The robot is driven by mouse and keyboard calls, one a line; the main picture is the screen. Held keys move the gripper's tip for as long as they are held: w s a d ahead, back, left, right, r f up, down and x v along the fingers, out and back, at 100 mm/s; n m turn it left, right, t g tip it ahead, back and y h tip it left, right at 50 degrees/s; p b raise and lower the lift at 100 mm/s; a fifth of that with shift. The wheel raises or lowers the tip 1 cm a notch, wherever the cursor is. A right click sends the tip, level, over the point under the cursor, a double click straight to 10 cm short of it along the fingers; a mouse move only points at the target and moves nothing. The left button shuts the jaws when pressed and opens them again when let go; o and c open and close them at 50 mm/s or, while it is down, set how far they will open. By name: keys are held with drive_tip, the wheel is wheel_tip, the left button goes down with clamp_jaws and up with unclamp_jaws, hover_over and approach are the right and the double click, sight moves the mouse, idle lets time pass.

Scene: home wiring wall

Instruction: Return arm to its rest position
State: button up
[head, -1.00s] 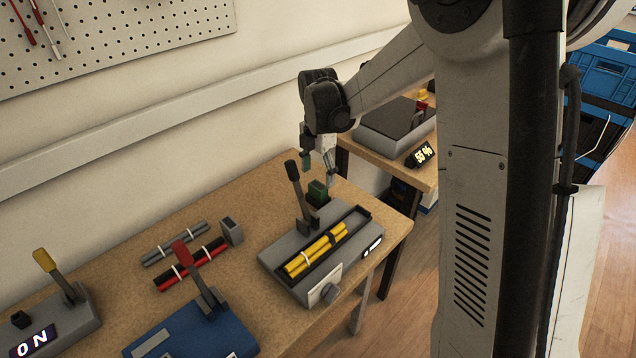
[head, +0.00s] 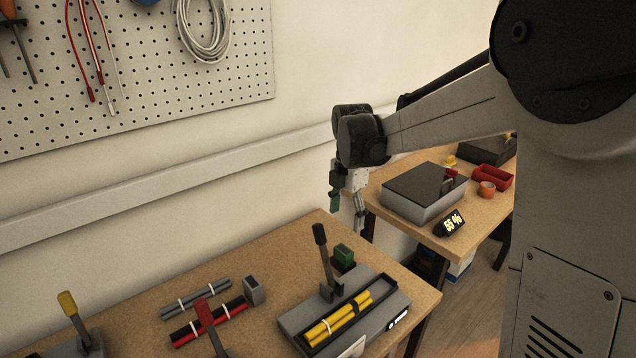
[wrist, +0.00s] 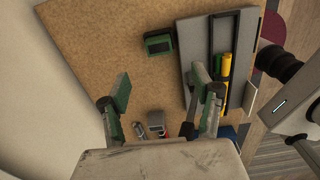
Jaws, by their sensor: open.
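My gripper (head: 347,207) hangs from my arm above the back right corner of the wooden workbench (head: 290,260), pointing down. The gripper is apart from all of these.
Grey tubes (head: 197,299), a red tube bundle (head: 225,315), a red lever (head: 206,316) and a yellow lever (head: 68,304) are on the bench. A second bench (head: 400,225) with a grey box (head: 425,204) and a 55 % display (head: 449,222) stands behind. A pegboard (head: 150,70) hangs on the wall.

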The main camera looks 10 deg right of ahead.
drive_tip(key=s+r+m+t, duration=0.2)
drive_tip(key=s+m+t, duration=0.1)
drive_tip(key=s+m, duration=0.8)
drive_tip(key=s+r+m+t, duration=0.3)
drive_tip(key=s+m, duration=0.9)
drive_tip(key=s, duration=0.4)
drive_tip(key=shift+s+t, duration=0.25)
drive_tip(key=shift+t, duration=0.25)
